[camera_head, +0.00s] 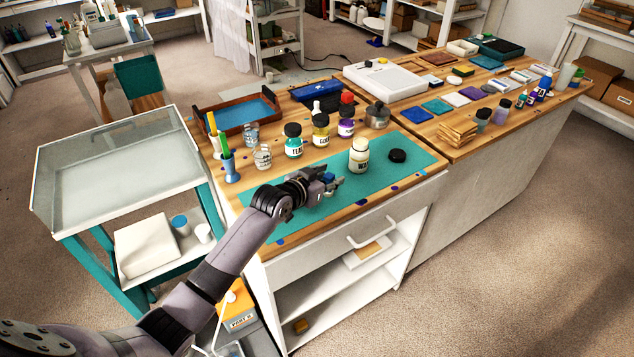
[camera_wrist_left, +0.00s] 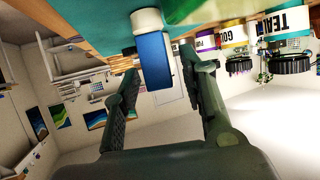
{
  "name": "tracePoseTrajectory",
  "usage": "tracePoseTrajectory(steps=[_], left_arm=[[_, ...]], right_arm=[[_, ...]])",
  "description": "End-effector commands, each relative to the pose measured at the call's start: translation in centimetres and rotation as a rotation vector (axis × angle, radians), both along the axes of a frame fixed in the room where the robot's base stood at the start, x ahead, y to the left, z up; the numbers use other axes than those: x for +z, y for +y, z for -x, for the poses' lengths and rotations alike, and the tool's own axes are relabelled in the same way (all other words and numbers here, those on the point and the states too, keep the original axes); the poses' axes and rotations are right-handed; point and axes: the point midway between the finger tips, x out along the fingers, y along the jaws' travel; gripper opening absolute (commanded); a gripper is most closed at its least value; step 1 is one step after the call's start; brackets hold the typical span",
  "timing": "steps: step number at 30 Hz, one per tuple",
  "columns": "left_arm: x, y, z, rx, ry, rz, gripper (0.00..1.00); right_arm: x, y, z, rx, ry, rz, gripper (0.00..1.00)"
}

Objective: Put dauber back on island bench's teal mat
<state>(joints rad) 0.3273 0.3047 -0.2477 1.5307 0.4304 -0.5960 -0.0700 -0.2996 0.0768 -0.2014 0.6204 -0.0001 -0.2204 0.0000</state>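The dauber, with a blue body and a white end, is between the fingers of my left gripper in the left wrist view (camera_wrist_left: 154,62). Its white end points to the teal mat, and I cannot tell whether it touches it. In the head view a bit of blue dauber (camera_head: 328,178) shows at the fingertips, mostly hidden. The teal mat (camera_head: 300,215) lies along the front of the island bench (camera_head: 262,250). My left gripper (camera_head: 335,183) is low over the mat. Its fingers (camera_wrist_left: 160,75) stand apart around the dauber, with a gap showing on the right side.
An open cream jar (camera_head: 359,155) and a black lid (camera_head: 397,156) are on the mat, right of the gripper. Teal (camera_head: 293,142), gold (camera_head: 320,130) and purple (camera_head: 346,120) labelled jars stand behind it. The mat's front left is clear.

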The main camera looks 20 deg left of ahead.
Motion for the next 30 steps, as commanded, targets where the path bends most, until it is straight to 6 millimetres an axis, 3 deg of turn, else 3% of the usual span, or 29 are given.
tracePoseTrajectory(steps=[18, 30], left_arm=[[3.6, 2.5, 9.1, 0.000, 0.002, -0.001, 0.39], [4.4, 2.8, 10.5, 0.000, 0.001, 0.000, 0.39]], right_arm=[[-0.4, -0.3, 0.0, -0.001, 0.000, 0.003, 0.40], [-0.5, -0.5, 0.0, 0.000, 0.000, 0.005, 0.40]])
